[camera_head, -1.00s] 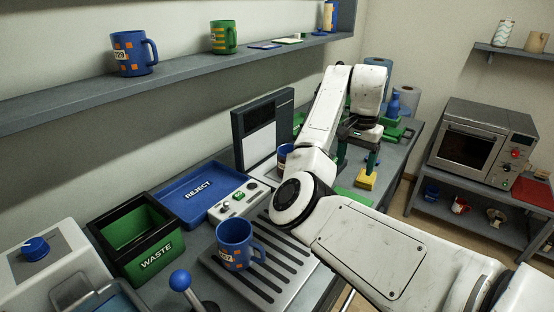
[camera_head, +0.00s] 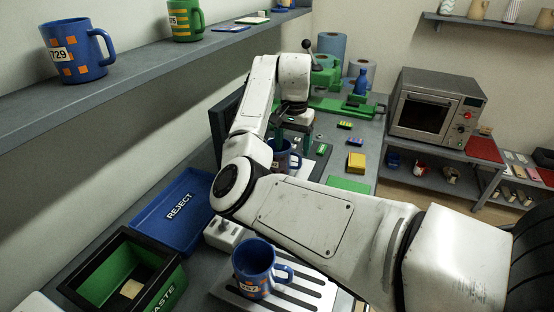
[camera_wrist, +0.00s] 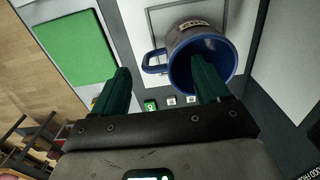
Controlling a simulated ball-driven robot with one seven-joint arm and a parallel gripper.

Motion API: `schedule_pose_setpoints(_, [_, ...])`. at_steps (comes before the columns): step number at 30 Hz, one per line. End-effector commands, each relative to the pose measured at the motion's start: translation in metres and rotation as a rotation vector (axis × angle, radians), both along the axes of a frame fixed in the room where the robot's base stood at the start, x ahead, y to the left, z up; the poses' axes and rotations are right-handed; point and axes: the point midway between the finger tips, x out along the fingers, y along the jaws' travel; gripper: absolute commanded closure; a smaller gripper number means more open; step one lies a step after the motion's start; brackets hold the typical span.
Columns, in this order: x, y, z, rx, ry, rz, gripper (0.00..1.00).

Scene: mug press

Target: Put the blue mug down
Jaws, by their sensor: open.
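A blue mug (camera_head: 279,160) stands partly hidden behind my arm in the head view. In the wrist view the mug (camera_wrist: 181,40), with a label on its side, rests on a pale square panel (camera_wrist: 165,20), its mouth facing the camera and its handle to the left. My gripper (camera_wrist: 160,64) is open. One green finger overlaps the mug's mouth; whether it is inside or above cannot be told. The other finger is left of the handle. In the head view my gripper (camera_head: 292,138) is close to this mug. Another blue mug (camera_head: 252,266) with orange squares stands on the slotted tray (camera_head: 312,282).
A blue REJECT tray (camera_head: 160,222) and a green-lined WASTE bin (camera_head: 165,280) lie to the left. A yellow block (camera_head: 356,162) and green pad (camera_head: 347,184) lie right of my gripper. A shelf (camera_head: 120,85) with mugs runs along the wall.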

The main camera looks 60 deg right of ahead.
Motion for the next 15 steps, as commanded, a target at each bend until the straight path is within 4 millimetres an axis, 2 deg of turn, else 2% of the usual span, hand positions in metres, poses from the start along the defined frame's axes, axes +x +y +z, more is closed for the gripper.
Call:
schedule_pose_setpoints(8, [-0.002,-0.002,-0.020,0.001,0.000,-0.001,0.25])
schedule_pose_setpoints(15, [-0.005,-0.007,-0.054,0.003,0.001,0.001,0.25])
